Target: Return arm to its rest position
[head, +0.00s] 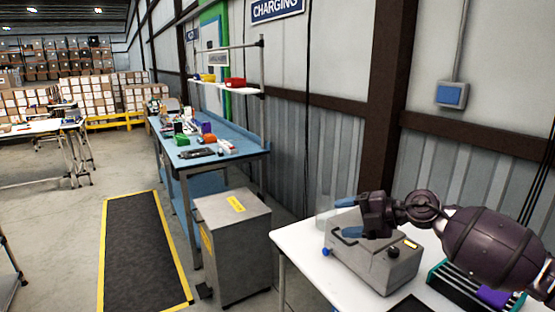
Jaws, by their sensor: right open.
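My right arm comes in from the right edge, dark purple, reaching left over the white table (298,245). Its gripper (346,217) points left, with two blue-grey fingers apart, one above the other, and nothing visible between them. The gripper appears in front of or above the grey metal box (376,268), which has a black knob and a blue knob and stands on the white table. Whether the fingers touch the box I cannot tell. My left gripper is not in view.
A crate (462,293) with teal edges holds a purple item near my forearm. A grey metal cabinet (236,250) stands left of the white table. A blue workbench (228,150) with small items is behind it. A black floor mat (145,250) lies left. The corrugated wall is close behind.

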